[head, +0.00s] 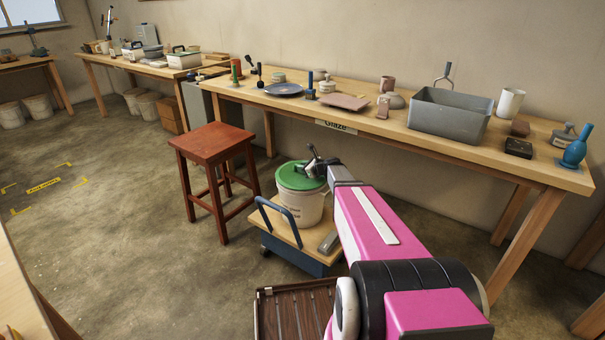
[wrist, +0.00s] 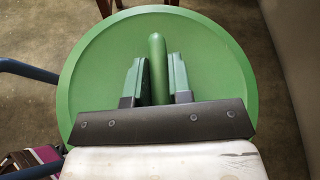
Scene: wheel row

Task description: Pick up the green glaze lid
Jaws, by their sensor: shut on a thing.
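The green glaze lid (head: 289,178) sits on top of a white bucket (head: 301,206) on a low cart in the head view. In the wrist view the round lid (wrist: 95,70) fills most of the picture, with a raised green bar handle (wrist: 157,55) in its middle. My gripper (wrist: 158,75) has one finger on each side of this handle and is shut on it. In the head view my gripper (head: 311,168) reaches the lid from the right. The lid looks level. I cannot tell whether it touches the bucket's rim all round.
The cart (head: 285,230) has a blue handle (head: 279,217) at its left. A red-brown stool (head: 212,146) stands behind it to the left. The long glaze table (head: 375,123) with pots and a grey bin (head: 450,113) runs along the wall. A slatted brown rack (head: 295,310) lies in front. The floor at left is open.

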